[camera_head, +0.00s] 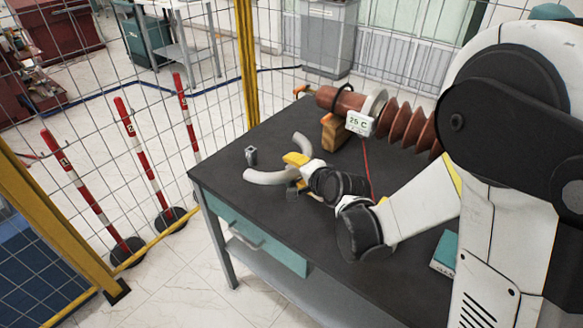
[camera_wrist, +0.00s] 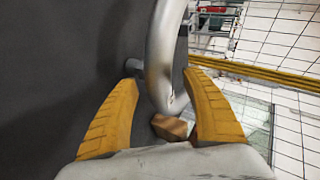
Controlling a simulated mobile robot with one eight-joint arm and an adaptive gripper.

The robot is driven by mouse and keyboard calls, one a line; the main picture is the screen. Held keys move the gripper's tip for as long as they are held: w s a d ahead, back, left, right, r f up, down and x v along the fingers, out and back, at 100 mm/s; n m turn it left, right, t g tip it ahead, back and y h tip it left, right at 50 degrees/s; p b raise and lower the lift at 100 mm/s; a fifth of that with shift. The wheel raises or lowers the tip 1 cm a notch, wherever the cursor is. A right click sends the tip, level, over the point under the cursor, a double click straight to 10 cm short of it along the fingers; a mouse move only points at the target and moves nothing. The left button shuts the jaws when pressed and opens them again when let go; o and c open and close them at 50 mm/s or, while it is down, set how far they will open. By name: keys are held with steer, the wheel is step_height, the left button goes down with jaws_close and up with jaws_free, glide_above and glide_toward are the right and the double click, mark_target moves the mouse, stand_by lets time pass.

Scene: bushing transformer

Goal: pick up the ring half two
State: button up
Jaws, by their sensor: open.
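Two pale grey curved tube pieces lie on the dark table top in the head view. One ring half (camera_head: 265,177) is at the left of my gripper, and the other curved piece (camera_head: 302,142) is just behind the yellow finger. I cannot tell which is ring half two. My gripper (camera_head: 291,172) is open and low over the table. In the wrist view, a grey curved tube (camera_wrist: 160,50) runs between the two yellow fingers of my gripper (camera_wrist: 161,82). Its lower end lies between them, with gaps visible on both sides.
A small grey metal part (camera_head: 251,155) stands near the table's left edge. A teal box (camera_head: 445,250) is at the right. Wire fencing and striped posts (camera_head: 143,152) stand beyond.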

steer(key=shift+w+a+f, duration=0.15)
steer(key=shift+w+f, duration=0.05)
steer(key=shift+w, duration=0.05)
steer(key=shift+r, duration=0.1)
steer(key=shift+c, duration=0.2)
jaws_close()
